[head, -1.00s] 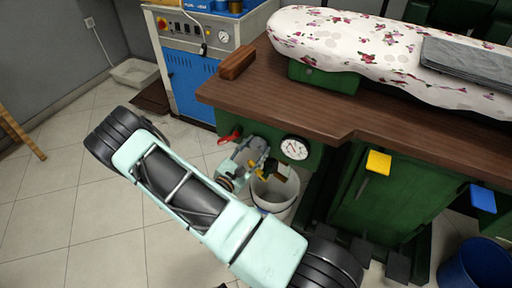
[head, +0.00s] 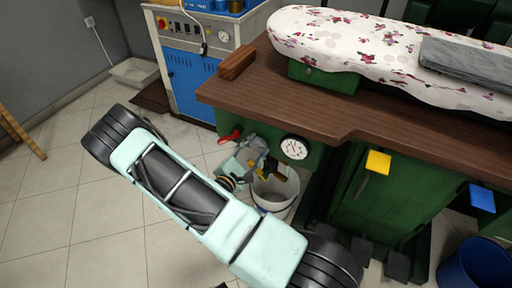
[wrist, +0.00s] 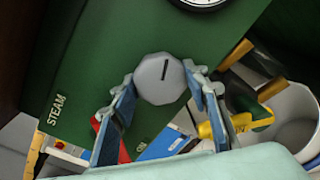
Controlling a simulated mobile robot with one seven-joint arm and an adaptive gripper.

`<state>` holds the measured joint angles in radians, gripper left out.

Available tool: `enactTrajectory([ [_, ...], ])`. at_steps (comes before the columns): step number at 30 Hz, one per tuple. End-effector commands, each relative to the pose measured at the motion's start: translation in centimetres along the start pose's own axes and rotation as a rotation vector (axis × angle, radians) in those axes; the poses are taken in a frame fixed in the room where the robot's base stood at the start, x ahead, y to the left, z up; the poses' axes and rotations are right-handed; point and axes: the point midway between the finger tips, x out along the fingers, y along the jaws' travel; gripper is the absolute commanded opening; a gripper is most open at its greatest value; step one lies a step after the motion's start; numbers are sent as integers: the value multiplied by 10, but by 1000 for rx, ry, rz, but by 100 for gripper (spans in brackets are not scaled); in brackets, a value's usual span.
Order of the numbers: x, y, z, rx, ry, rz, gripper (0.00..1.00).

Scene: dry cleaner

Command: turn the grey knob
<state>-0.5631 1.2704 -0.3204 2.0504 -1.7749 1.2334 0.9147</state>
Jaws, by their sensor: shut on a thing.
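The grey knob (wrist: 153,88) is a faceted knob with a black pointer line, on a green panel (wrist: 75,75) marked STEAM in the wrist view. Its line stands almost upright, leaning slightly right at the top. My gripper (wrist: 160,80) has one finger on each side of the knob and is shut on it. In the head view my gripper (head: 257,150) is at the green panel under the table edge. There the knob is hidden behind the gripper.
A red handle (head: 231,134) sits left of the gripper and a round gauge (head: 294,147) right of it. A white bucket (head: 288,186) holding things stands below. The brown tabletop (head: 300,105) overhangs the panel. Open tiled floor lies to the left.

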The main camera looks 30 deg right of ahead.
Motion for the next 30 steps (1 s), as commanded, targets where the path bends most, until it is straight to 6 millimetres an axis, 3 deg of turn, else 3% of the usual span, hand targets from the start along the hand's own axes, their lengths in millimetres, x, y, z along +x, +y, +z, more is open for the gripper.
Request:
enactTrajectory([
  [5,-1,-1,-1,-3,2,-3,18],
  [6,-1,-1,-1,-3,2,-3,45],
  [10,-1,-1,-1,-3,2,-2,60],
  [20,-3,0,-1,-3,2,0,60],
  [23,-14,0,-1,-3,4,1,60],
  [30,-63,0,-2,-3,6,1,60],
])
